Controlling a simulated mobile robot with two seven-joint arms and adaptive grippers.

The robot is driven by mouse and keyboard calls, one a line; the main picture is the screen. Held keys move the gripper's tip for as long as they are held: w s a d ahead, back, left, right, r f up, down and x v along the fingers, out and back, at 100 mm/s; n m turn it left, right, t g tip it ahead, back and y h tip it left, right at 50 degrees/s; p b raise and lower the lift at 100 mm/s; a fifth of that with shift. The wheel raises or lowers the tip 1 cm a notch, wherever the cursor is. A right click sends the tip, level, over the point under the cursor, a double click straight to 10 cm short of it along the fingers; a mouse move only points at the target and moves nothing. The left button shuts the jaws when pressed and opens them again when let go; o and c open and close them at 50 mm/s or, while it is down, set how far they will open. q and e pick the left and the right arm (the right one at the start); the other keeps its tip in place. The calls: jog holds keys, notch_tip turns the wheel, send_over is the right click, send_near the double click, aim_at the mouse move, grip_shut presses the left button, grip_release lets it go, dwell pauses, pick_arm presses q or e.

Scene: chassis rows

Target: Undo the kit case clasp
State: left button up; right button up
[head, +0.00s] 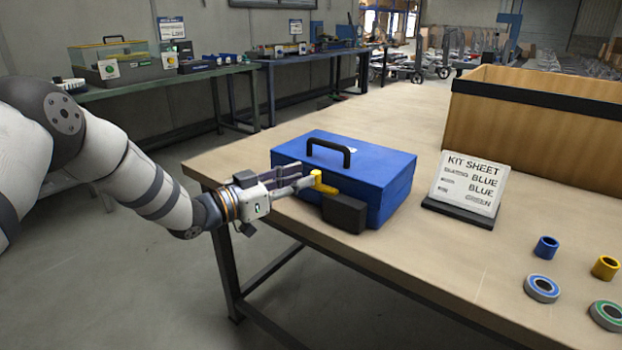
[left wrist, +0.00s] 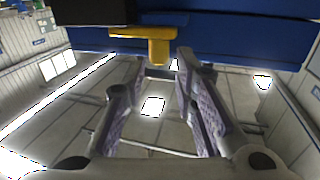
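The blue kit case (head: 385,187) is closed on the wooden table, with a black handle on its lid. Its yellow clasp (head: 324,185) is on the front face and also shows in the left wrist view (left wrist: 158,48), with a short tab toward the gripper. My left gripper (head: 308,183) reaches in from the left at the clasp. In the left wrist view its fingers (left wrist: 163,75) are apart, one on each side of the tab. I cannot tell whether they touch it. My right gripper is in neither view.
A dark block (head: 345,213) is at the case front, right beside the clasp. A kit sheet stand (head: 467,185) is right of the case. Blue and yellow sleeves and bearing rings lie at the right. The table's front middle is clear.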

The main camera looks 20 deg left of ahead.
pick_arm(q)
jog(key=x, duration=0.3)
jog(key=shift+w+d, duration=0.1)
jog(key=shift+d, duration=0.05)
jog(key=shift+c, duration=0.2)
grip_shut()
